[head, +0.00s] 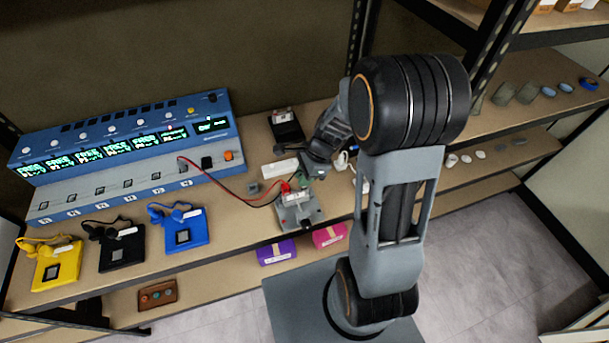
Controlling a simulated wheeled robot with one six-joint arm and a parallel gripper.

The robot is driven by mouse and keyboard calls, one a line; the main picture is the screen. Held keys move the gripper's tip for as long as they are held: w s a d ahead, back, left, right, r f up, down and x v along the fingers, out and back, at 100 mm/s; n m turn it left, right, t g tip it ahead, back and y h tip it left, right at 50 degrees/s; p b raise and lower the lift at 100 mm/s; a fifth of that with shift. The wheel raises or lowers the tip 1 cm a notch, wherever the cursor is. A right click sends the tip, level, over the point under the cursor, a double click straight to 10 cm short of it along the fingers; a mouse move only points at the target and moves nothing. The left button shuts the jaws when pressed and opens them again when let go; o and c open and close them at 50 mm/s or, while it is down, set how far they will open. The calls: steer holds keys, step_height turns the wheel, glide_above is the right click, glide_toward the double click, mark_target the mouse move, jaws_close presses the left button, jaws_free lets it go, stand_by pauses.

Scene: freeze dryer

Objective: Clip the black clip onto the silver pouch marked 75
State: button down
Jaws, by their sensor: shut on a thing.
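The silver pouch (299,211) lies on the shelf in front of my gripper, with a white label on top that is too small to read. A red clip (285,187) is at its back left edge, on the end of a red lead. My gripper (305,180) is low over the back edge of the pouch. It is shut on what appears to be the black clip, at the end of the black lead (250,207). The clip is mostly hidden by the fingers, and I cannot tell whether it touches the pouch.
A blue tester (130,150) with lit displays stands at the back left. Yellow (57,264), black (121,250) and blue (186,228) flat packs with leads lie before it. A black device (286,126) stands behind my gripper. Purple (277,253) and pink (329,236) boxes sit on the lower shelf.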

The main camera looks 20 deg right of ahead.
steer(key=shift+f+b, duration=0.75)
steer(key=shift+f, duration=0.45)
stand_by(0.6)
steer(key=c, duration=1)
jaws_free()
steer(key=shift+r, duration=0.15)
steer(key=p+v, duration=0.1)
steer(key=v, duration=1.2)
steer(key=shift+d+r, duration=0.2)
steer(key=shift+r, duration=0.05)
